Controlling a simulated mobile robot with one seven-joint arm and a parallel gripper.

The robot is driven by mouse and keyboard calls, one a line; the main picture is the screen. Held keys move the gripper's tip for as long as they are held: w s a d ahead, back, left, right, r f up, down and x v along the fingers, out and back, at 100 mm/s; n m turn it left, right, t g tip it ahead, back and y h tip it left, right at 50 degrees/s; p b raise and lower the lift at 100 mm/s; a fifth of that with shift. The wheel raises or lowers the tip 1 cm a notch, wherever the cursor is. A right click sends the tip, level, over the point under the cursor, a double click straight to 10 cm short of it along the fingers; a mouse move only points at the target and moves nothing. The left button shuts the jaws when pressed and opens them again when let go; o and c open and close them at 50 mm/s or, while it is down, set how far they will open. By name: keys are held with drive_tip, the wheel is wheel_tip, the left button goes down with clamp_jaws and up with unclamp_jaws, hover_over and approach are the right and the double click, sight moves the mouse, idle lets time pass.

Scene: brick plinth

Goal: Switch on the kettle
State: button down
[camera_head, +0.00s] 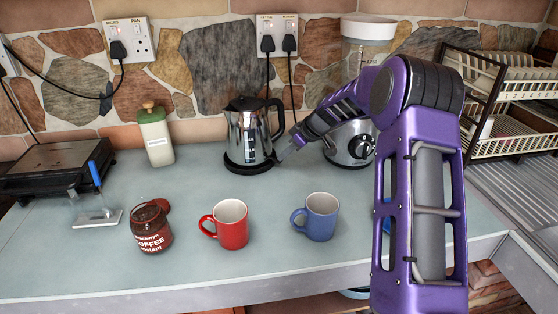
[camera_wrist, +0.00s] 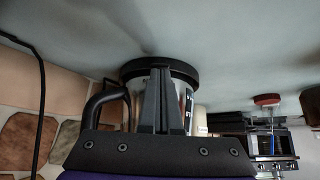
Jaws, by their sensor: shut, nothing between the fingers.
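The kettle (camera_head: 248,130) is a shiny metal jug with a black lid, handle and base, standing upright at the back of the counter. My gripper (camera_head: 281,154) is low at the kettle's right side, next to its base and below the handle. In the wrist view the picture is upside down; the kettle (camera_wrist: 187,84) is right behind my gripper's fingers (camera_wrist: 154,75), which are together with nothing between them. I cannot tell whether the fingertips touch the kettle. The kettle's switch is hidden or too small to make out.
A blender (camera_head: 350,142) stands close behind my arm. A red mug (camera_head: 231,227), a blue mug (camera_head: 318,218) and a coffee jar (camera_head: 151,228) stand in front. A cream bottle (camera_head: 156,137) is left of the kettle, a dish rack (camera_head: 508,90) at right. Counter between mugs and kettle is clear.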

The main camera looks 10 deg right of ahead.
drive_tip(key=shift+f+b, duration=0.95)
drive_tip(key=shift+r, duration=0.2)
drive_tip(key=shift+s+d, duration=0.15)
drive_tip(key=shift+d, duration=0.05)
drive_tip(key=shift+s+d+r+b, duration=0.25)
drive_tip(key=shift+s+d+b, duration=0.4)
drive_tip(key=shift+d+b, duration=0.15)
drive_tip(key=shift+s+d+r, duration=0.15)
drive_tip(key=shift+s+r, duration=0.05)
drive_tip(key=shift+s, duration=0.05)
drive_tip(key=shift+r, duration=0.1)
drive_tip(key=v, duration=1.7)
drive_tip(key=shift+p, duration=0.35)
